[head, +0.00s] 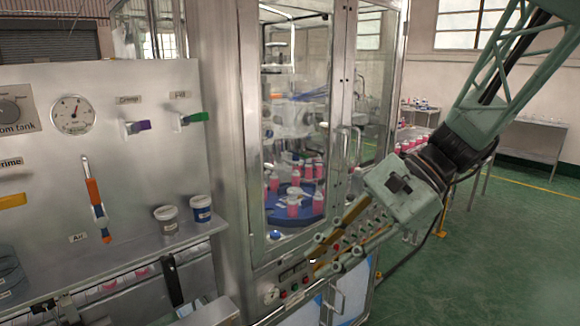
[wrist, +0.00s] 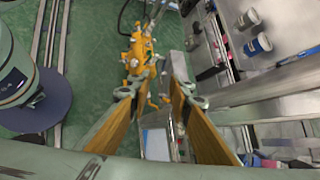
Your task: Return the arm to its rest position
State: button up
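My gripper (head: 326,255) hangs from the green arm at the right of the head view. It points down and left in front of the cabinet's lower control panel. In the wrist view my gripper (wrist: 158,92) shows two fingers with tan pads set apart. Nothing is between them, and the floor and other things show beyond the gap. Whether the fingertips touch the panel cannot be told from the head view.
A glazed metal cabinet (head: 246,130) holds pink bottles on a blue turntable (head: 268,212). At left are a panel with a gauge (head: 73,115), colored valve handles, and a shelf with two tubs (head: 201,208). Green floor (head: 500,250) is open at right.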

jog(key=s+d+r+n+t+h, duration=0.2)
jog(key=s+d+n+h, duration=0.2)
jog(key=s+d, duration=0.3)
jog(key=s+d+r+n+t+h, duration=0.2)
jog(key=s+d+n+h, duration=0.3)
jog(key=s, duration=1.2)
jog(key=shift+d+r+n+t, duration=0.3)
jog(key=shift+d+r+n, duration=0.5)
jog(key=shift+d+n, duration=0.3)
dwell(0.8)
